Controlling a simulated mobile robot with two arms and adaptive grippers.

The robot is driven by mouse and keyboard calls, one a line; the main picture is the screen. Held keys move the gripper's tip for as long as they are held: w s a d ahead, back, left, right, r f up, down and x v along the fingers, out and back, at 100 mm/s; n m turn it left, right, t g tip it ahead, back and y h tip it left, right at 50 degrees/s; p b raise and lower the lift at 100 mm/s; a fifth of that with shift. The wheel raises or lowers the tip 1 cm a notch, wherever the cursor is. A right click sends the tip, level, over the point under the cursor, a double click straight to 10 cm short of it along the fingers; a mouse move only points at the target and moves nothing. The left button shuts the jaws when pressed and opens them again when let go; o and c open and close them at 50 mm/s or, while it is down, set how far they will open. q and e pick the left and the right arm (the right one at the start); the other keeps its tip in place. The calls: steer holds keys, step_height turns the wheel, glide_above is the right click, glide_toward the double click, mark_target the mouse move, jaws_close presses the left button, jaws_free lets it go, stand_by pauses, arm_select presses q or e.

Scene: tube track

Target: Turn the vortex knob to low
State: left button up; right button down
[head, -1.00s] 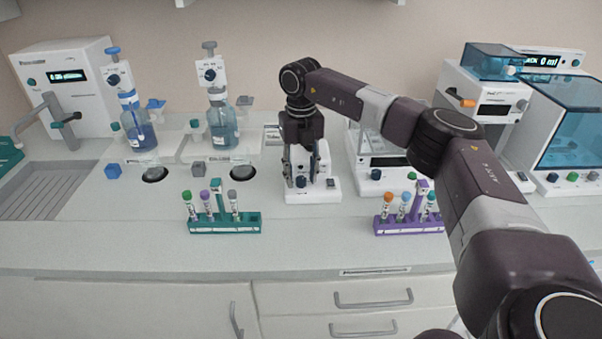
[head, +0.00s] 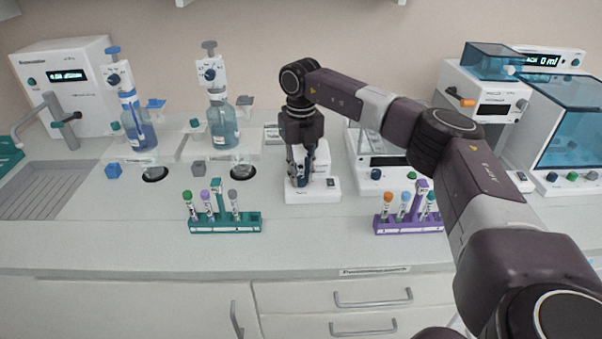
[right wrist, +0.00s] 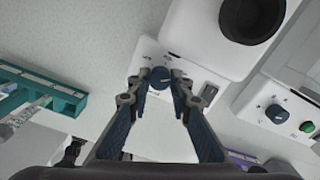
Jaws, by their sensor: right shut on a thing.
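The vortex mixer (head: 320,194) is a small white device standing near the middle of the counter, upright. Its dark blue knob (right wrist: 160,77) is on the front part of its base, and in the head view it is mostly hidden behind my fingers. My right gripper (head: 300,182) points down over the mixer and is shut on the knob. In the right wrist view the two fingertips (right wrist: 159,80) lie on either side of the knob. The knob's pointer and scale are too small to read. My left gripper is in neither view.
A teal tube rack (head: 225,226) stands front left of the mixer and a purple rack (head: 408,227) front right. A white balance (head: 375,174) is close on the right. Bottle dispensers (head: 222,125) stand to the left. The counter in front is clear.

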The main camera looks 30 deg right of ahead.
steer(key=shift+r+n+p, duration=0.1)
steer(key=shift+n+p, duration=0.3)
steer(key=shift+n, duration=0.8)
steer(key=n, duration=0.3)
steer(key=shift+n+p, duration=0.3)
steer(key=shift+p, duration=0.1)
steer(key=n, duration=0.6)
steer(key=shift+p, duration=0.3)
steer(key=n, duration=0.5)
steer(key=shift+w+n, duration=0.1)
steer(key=shift+n, duration=0.3)
steer(key=n, duration=0.4)
steer(key=shift+r+n, duration=0.1)
steer(key=shift+n, duration=0.2)
steer(key=c, duration=2)
jaws_free()
steer(key=shift+d, duration=0.1)
steer(key=shift+o, duration=1.3)
